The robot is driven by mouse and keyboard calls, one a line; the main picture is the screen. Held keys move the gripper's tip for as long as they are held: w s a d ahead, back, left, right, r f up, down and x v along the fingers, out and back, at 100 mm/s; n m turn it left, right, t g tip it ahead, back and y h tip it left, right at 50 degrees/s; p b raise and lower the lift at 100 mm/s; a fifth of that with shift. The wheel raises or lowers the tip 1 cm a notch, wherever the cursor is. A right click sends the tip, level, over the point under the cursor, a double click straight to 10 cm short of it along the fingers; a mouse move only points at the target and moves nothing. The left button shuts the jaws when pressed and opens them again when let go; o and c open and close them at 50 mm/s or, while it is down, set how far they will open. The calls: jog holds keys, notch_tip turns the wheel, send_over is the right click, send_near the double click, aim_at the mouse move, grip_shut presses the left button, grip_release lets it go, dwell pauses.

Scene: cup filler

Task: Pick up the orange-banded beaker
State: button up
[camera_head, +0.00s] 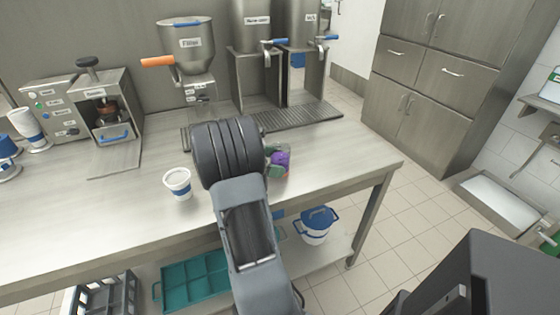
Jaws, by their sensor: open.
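No orange-banded beaker can be made out in the head view. A small white cup with a blue band (177,184) stands upright on the steel worktop, left of my arm. My arm reaches up over the worktop's front edge, and its thick dark ringed joint covers part of the worktop. My gripper does not show; the arm hides whatever lies behind it. A small purple and green item (280,160) shows just right of the arm joint, partly covered, and I cannot tell what it is.
The steel worktop (90,215) is bare at front left. At the back stand a filler with an orange handle (158,62), two steel dispensers (254,70) over a grate and a small machine (104,105). White cups (27,125) stand far left. A teal crate (190,285) lies below.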

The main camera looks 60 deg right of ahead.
aim_at(275, 153)
jog(key=shift+s+d+f, duration=0.15)
jog(key=shift+s+d, duration=0.05)
jog(key=c, duration=1.1)
jog(key=shift+r, duration=0.65)
notch_tip(275, 153, up, 2)
jog(key=shift+a+r+p, duration=0.1)
jog(key=shift+r+p, duration=0.1)
jog(key=shift+p, duration=0.15)
jog(key=a+r, duration=0.3)
jog(key=a, duration=0.1)
jog(key=s+a+r+p, duration=0.1)
jog(key=a+r, duration=0.2)
jog(key=a, duration=0.2)
jog(key=a+r, duration=0.3)
jog(key=a, duration=0.1)
jog(key=shift+s+a+r, duration=0.2)
jog(key=shift+s+a, duration=0.05)
jog(key=shift+a, duration=0.1)
